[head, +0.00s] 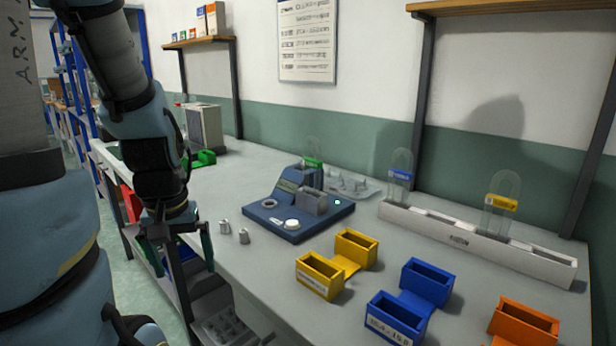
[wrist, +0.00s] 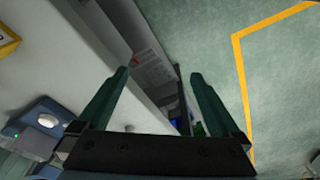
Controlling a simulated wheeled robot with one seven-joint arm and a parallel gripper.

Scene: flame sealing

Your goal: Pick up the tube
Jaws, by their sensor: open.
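A clear tube with a blue label (head: 400,174) stands upright in the white rack (head: 470,240) along the wall. A second clear tube with a yellow label (head: 502,203) stands upright farther right in the same rack. Another clear shape with a green label (head: 313,162) shows partly behind the blue device (head: 290,222); its lower part is hidden. My gripper (head: 180,262) hangs at the table's left front edge, far from the tubes. In the wrist view my gripper (wrist: 159,75) is open and empty, with the table edge and floor beyond.
Yellow (head: 320,276), blue (head: 394,318) and orange (head: 524,326) bins fill the front right of the table. Two small metal pieces (head: 234,231) lie near my gripper. A clear tray (head: 350,186) lies behind the device.

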